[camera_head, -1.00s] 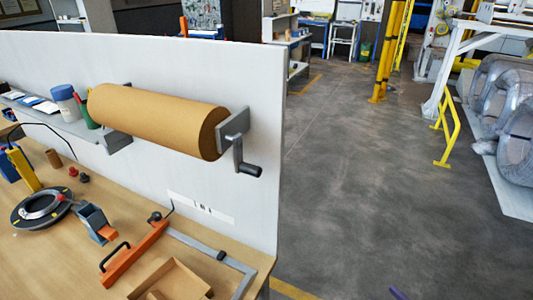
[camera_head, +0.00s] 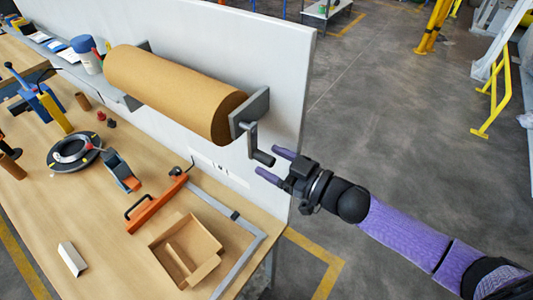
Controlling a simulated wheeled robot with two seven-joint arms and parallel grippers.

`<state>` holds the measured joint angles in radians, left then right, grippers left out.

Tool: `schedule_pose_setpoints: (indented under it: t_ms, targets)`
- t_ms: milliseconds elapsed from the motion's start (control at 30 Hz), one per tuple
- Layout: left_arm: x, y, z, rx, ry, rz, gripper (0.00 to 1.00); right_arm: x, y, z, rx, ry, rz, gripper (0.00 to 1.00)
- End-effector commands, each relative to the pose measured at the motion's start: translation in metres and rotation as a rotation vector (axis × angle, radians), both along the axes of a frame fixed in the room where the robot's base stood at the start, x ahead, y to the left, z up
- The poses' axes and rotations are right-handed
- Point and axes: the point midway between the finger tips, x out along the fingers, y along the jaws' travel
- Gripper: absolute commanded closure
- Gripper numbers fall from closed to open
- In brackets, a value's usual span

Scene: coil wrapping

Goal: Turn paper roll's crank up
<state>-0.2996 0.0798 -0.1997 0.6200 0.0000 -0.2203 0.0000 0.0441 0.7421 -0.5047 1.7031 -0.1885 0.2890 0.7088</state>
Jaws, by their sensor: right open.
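The brown paper roll (camera_head: 175,88) is mounted on a white upright panel above the workbench. Its crank (camera_head: 255,145) is at the roll's right end, on a grey bracket (camera_head: 252,110). The crank arm hangs down, with a dark handle (camera_head: 263,158) at its lower end pointing right. My right gripper (camera_head: 271,162) comes in from the right with its purple fingers spread open. The fingertips are close to the handle, with one finger above and one below in the picture. I cannot tell whether they touch it. My left gripper is not in view.
The wooden workbench (camera_head: 110,205) holds an open cardboard box (camera_head: 185,250), an orange-handled tool (camera_head: 157,203), a tape dispenser (camera_head: 121,170) and a dark ring (camera_head: 75,152). The panel (camera_head: 275,60) ends just right of the crank. Open floor lies beyond it.

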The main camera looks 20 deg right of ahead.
Motion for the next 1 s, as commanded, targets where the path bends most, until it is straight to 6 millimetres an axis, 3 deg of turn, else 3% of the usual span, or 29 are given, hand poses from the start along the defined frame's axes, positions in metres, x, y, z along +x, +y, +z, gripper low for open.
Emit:
schedule_pose_setpoints:
  t_ms: [133,400,733,1000]
  targets:
    - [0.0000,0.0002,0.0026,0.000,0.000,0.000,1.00,0.0107,0.0084,0.0007,0.001,0.001,-0.001,0.31]
    - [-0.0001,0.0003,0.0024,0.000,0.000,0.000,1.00,0.0120,0.0100,-0.0005,0.000,0.001,0.000,0.31]
    - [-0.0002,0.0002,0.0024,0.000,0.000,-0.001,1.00,0.0119,0.0098,-0.0004,0.000,0.001,0.000,0.98]
    - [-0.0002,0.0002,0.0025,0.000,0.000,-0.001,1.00,0.0118,0.0097,-0.0004,0.000,0.001,0.000,1.00]
